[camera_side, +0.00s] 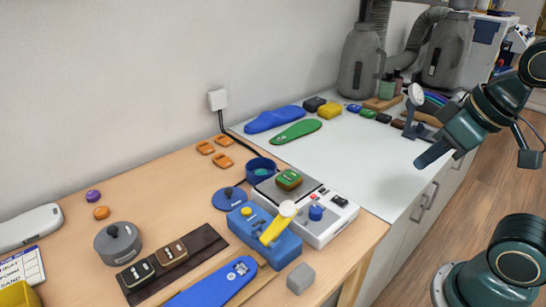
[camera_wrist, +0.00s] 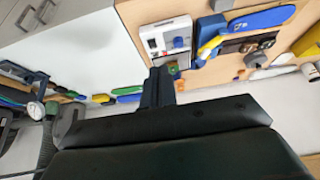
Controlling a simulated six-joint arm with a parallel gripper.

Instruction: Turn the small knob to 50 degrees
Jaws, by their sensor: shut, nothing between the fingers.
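A small blue knob (camera_side: 315,212) stands on the front right of a white device (camera_side: 331,232), with a red button just above it. The knob also shows in the wrist view (camera_wrist: 179,42), on the white device (camera_wrist: 152,33). Its angle is too small to read. My gripper (camera_side: 432,154) is shut and empty, in the air to the right of the device and well apart from the knob. In the wrist view my dark gripper (camera_wrist: 158,85) points toward the device, and its fingers hide part of the scene.
A blue box (camera_side: 280,246) with a yellow lever stands beside the device. A green-topped block (camera_side: 289,179) sits on the device. Blue and green insoles (camera_side: 295,132) lie on the pale worktop (camera_side: 365,160), with a dial gauge stand (camera_side: 416,95) behind my gripper.

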